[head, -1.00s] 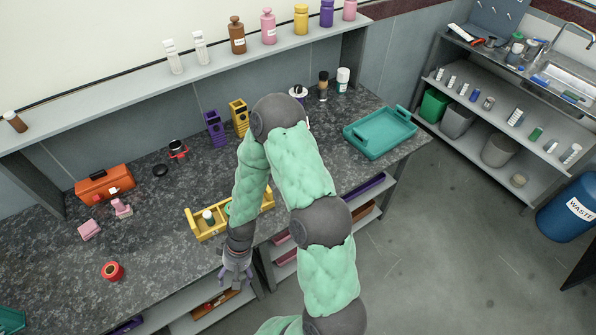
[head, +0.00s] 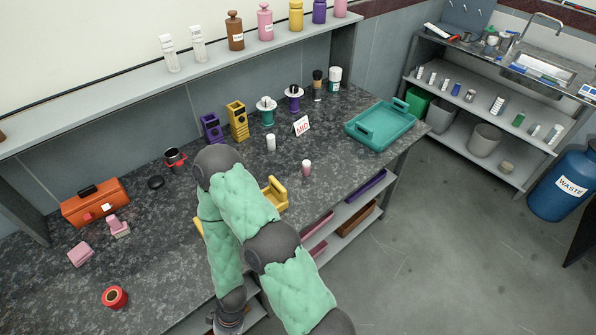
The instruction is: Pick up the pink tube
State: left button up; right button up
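A small upright tube with pink on it (head: 306,169) stands on the dark speckled counter, right of the yellow carrier (head: 279,196). My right arm comes in from the bottom, bends high over the counter and hangs down toward the front edge. Its gripper (head: 229,322) is low in the picture, partly cut off by the bottom edge, well below and left of the tube and apart from it. Its fingers do not show clearly. My arm hides most of the yellow carrier. My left gripper is not in view.
A white tube (head: 271,143) and a MID sign (head: 302,126) stand behind the pink tube. A teal tray (head: 382,124) is to the right. An orange toolbox (head: 95,203), pink blocks (head: 80,254) and a red roll (head: 115,297) are on the left. Counter around the tube is clear.

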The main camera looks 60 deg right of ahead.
aim_at(307, 164)
jog(key=z, duration=2.05)
jog(key=i+l, duration=0.15)
jog(key=l, duration=0.25)
jog(key=i+l, duration=0.2)
jog(key=l, duration=0.15)
jog(key=i+l, duration=0.15)
jog(key=l, duration=0.25)
jog(key=i+l+u, duration=0.1)
jog(key=l+u, duration=0.15)
jog(key=u, duration=0.2)
jog(key=l+u, duration=0.25)
jog(key=u, duration=0.25)
jog(key=l+u, duration=0.3)
jog(key=u, duration=0.15)
jog(key=i, duration=0.05)
